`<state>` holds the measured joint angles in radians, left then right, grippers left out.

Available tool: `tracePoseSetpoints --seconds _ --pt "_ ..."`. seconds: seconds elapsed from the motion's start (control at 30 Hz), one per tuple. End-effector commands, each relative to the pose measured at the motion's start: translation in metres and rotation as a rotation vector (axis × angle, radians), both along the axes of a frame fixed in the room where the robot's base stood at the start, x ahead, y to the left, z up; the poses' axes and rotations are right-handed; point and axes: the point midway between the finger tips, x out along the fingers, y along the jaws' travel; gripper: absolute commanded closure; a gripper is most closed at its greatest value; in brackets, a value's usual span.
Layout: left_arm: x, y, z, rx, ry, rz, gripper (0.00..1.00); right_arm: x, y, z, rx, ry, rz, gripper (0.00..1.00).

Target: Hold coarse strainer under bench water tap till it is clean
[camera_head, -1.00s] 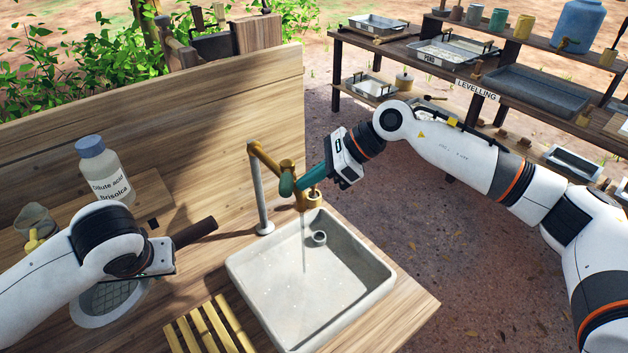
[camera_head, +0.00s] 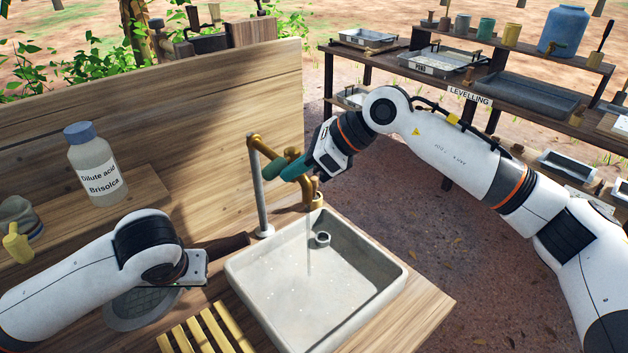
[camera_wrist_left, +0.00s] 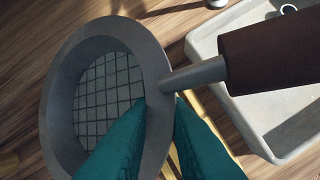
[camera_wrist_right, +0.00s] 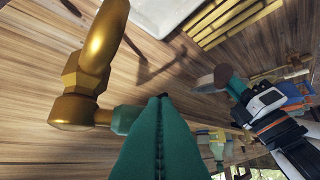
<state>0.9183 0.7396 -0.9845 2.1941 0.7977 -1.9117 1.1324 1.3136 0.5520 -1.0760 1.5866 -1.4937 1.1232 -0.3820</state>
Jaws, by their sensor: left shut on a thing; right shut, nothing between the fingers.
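The coarse strainer (camera_head: 140,310), a grey round pan with a wire grid, is at the lower left, partly hidden by my left arm. In the left wrist view, my left gripper (camera_wrist_left: 160,105) is shut on the strainer's rim (camera_wrist_left: 75,65) beside its dark handle (camera_wrist_left: 265,55). The handle points toward the sink. The brass bench water tap (camera_head: 264,148) stands behind the sink (camera_head: 250,283), and a thin water stream (camera_head: 309,250) falls into the basin. The strainer is left of that stream. My right gripper (camera_head: 293,170) is shut and empty at the tap, close to its teal lever (camera_wrist_right: 125,119).
A yellow slatted rack (camera_head: 208,330) lies before the sink. A wooden backboard (camera_head: 180,95) rises behind. Shelves with trays (camera_head: 525,92) stand far right.

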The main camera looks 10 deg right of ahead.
Motion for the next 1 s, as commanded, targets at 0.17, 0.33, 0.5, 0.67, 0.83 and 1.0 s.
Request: tracePoseSetpoints --seconds 0.17,0.33,0.5,0.67,0.83,1.0 --pt "0.0 0.0 -0.016 0.001 -0.001 0.001 1.0 0.001 0.012 -0.002 0.001 -0.001 0.007 1.0" --pt "0.0 0.0 -0.023 0.001 -0.001 0.001 1.0 0.002 0.017 -0.001 0.0 -0.002 0.006 1.0" --pt "0.0 0.0 -0.026 0.001 -0.001 0.001 1.0 0.003 0.02 0.0 0.001 -0.001 0.006 1.0" --pt "0.0 0.0 -0.027 0.001 -0.001 0.001 1.0 0.003 0.021 0.0 0.0 0.0 0.006 1.0" --pt "0.0 0.0 -0.027 0.001 -0.001 0.001 1.0 0.003 0.021 0.001 0.0 0.0 0.006 1.0" --pt "0.0 0.0 -0.027 0.0 -0.001 0.001 1.0 0.003 0.021 0.001 0.0 0.0 0.006 1.0"
